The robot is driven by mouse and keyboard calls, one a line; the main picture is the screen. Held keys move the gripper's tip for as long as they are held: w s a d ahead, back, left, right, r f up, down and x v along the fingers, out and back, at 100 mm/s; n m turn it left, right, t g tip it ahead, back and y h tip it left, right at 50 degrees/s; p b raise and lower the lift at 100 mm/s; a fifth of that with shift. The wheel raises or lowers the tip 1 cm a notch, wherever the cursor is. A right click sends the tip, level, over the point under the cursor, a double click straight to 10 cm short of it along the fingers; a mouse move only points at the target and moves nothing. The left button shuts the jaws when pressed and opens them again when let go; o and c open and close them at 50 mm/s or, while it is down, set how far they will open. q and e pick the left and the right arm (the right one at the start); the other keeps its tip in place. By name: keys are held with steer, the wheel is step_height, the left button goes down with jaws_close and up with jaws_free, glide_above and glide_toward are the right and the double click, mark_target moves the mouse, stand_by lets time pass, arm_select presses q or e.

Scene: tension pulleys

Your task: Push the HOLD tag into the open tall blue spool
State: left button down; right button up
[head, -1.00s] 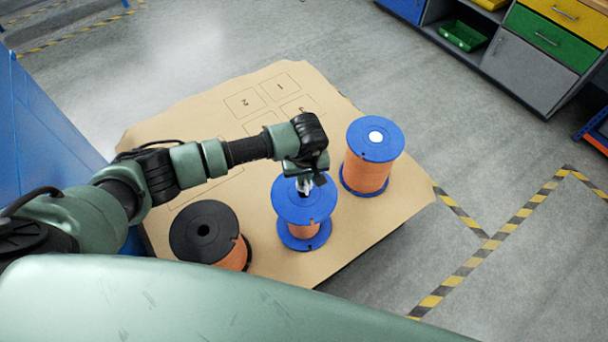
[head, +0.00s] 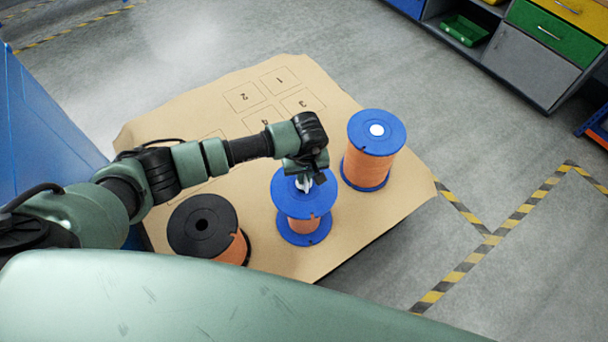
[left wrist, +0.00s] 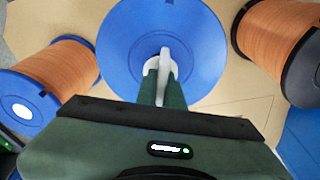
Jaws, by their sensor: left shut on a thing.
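The tall blue spool (head: 284,202), with blue flanges and orange winding, stands upright near the front of the tan board. Its top flange also fills the top middle of the left wrist view (left wrist: 120,45). My left gripper (head: 303,182) points down over the middle of that flange. In the left wrist view its fingers (left wrist: 162,80) are shut on a pale grey-white piece, taken as the HOLD tag (left wrist: 164,58), at the hub. No lettering on it is readable. The fingers and tag hide the hub hole, so how deep the tag sits cannot be told. My right gripper is not in view.
A second blue spool (head: 368,165) with a white disc at its hub stands at the right. A black-flanged spool (head: 203,222) stands at the left front. The tan board (head: 350,232) has printed numbered squares and free room at the back.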

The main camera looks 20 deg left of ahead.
arm_select(q)
steer(key=shift+f+b, duration=0.1)
steer(key=shift+b, duration=0.4)
stand_by(1.0)
steer(key=shift+f, duration=0.15)
steer(key=shift+f+b, duration=0.95)
steer(key=shift+b, duration=0.1)
steer(key=shift+f, duration=0.1)
stand_by(0.4)
steer(key=c, duration=1.5)
jaws_free()
steer(key=shift+o, duration=0.2)
